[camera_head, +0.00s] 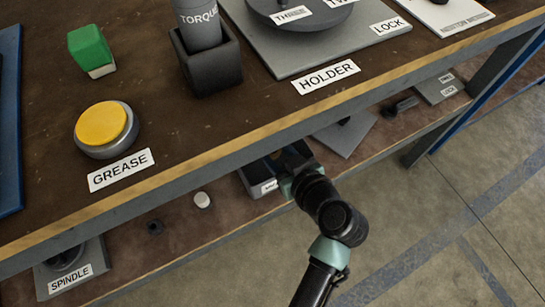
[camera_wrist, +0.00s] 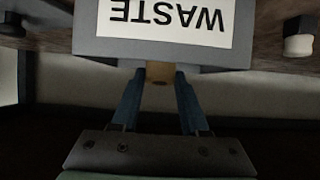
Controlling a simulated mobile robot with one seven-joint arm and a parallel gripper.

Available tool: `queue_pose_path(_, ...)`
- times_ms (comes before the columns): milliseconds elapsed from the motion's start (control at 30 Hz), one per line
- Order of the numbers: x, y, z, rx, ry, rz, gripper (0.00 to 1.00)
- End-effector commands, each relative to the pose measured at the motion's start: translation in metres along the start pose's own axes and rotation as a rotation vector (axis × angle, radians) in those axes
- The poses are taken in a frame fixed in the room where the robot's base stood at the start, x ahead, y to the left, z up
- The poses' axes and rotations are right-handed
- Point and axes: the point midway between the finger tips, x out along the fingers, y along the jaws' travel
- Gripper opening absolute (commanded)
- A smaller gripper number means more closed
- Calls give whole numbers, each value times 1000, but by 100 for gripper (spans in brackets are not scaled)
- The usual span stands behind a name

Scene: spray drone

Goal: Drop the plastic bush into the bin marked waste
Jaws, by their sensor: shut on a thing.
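The bin marked waste (camera_head: 257,176) stands on the lower shelf, partly hidden by my arm in the head view. Its grey front and upside-down WASTE label fill the top of the wrist view (camera_wrist: 85,25). My gripper (camera_wrist: 160,78) has its two blue fingers shut on a small tan-brown piece (camera_wrist: 160,72), which I take for the plastic bush. The piece shows against the bin's front edge in the wrist view; I cannot tell whether it is over the opening. In the head view my wrist hides the fingertips.
A white cylinder (camera_head: 202,200) and a small dark ring (camera_head: 155,227) lie left of the bin on the lower shelf. A spindle fixture (camera_head: 68,257) is further left. The upper bench edge (camera_head: 230,145) overhangs the shelf. The floor in front is clear.

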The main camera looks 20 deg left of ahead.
Motion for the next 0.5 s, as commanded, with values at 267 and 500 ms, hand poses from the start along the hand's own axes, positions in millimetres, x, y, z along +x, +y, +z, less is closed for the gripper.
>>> queue_pose_path(267, 26, -1, 22, -7, -16, -4, 0)
queue_pose_path(500, 28, 0, 14, -9, -242, -1, 0)
